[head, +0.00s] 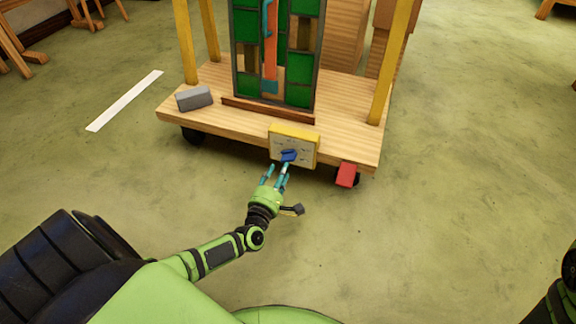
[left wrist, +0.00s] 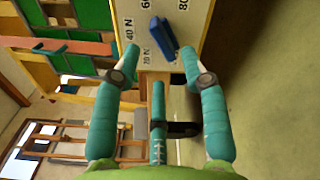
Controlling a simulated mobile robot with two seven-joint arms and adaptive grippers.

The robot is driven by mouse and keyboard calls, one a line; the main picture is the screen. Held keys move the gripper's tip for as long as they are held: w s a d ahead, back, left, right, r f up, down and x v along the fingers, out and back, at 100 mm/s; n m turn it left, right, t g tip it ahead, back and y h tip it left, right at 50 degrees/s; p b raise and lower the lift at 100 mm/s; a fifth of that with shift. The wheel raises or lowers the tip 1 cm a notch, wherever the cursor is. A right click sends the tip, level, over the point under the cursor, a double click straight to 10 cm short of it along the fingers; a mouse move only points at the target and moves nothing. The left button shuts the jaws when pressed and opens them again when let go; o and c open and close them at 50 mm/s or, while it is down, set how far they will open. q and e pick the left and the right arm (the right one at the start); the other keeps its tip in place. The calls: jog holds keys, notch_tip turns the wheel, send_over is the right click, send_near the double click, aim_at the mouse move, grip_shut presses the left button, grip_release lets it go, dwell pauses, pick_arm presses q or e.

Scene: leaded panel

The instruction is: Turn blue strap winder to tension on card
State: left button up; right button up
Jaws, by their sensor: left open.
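The blue strap winder (head: 289,155) is a small knob on the front of a pale card (head: 293,146) at the cart's front edge. In the left wrist view the winder (left wrist: 164,36) is a blue bar, tilted, on the white card face (left wrist: 138,14) with printed numbers and N marks. My left gripper (head: 275,174) is open just below and in front of the winder. In the left wrist view its teal fingers (left wrist: 160,75) spread either side of the winder, with no clear contact. My right gripper is not in view.
A wooden cart (head: 235,122) on black wheels carries the green leaded panel (head: 299,67), yellow posts (head: 395,62) and a grey block (head: 194,98). A red piece (head: 346,175) hangs at the cart's front right. A white strip (head: 125,100) lies on the floor.

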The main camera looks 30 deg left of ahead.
aim_at(288, 157)
pick_arm(q)
jog(key=shift+b+x, duration=1.05)
jog(key=shift+x, duration=1.75)
grip_shut()
